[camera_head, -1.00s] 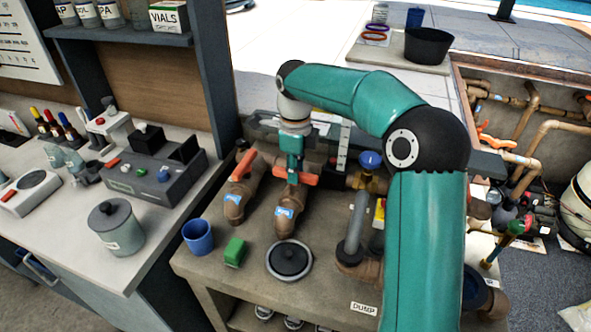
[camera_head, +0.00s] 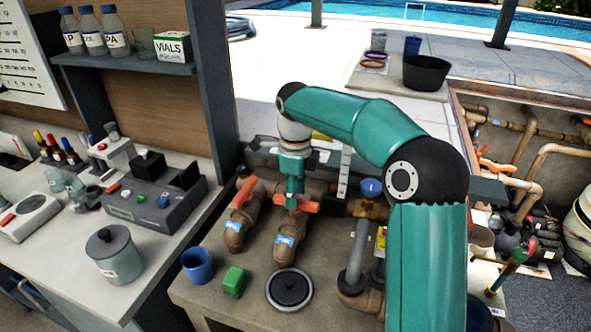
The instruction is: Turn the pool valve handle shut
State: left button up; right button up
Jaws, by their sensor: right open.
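Two brown pipe valves with orange handles and blue labels stand on the grey bench. The left handle (camera_head: 246,191) sits on the left valve (camera_head: 235,233). The second handle (camera_head: 309,206) sits on the valve (camera_head: 285,249) to its right. My right gripper (camera_head: 291,198) comes down from above onto the second handle. It is open, with its fingers at the middle of the handle; whether they touch it is too small to tell. My arm hides part of the pipes at right. My left gripper is not in view.
A blue-topped valve (camera_head: 370,188) stands right of the handles. A counter with a grey canister (camera_head: 113,257) is at left.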

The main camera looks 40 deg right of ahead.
notch_tip(320, 180, up, 10)
dwell(0.4)
dwell(0.5)
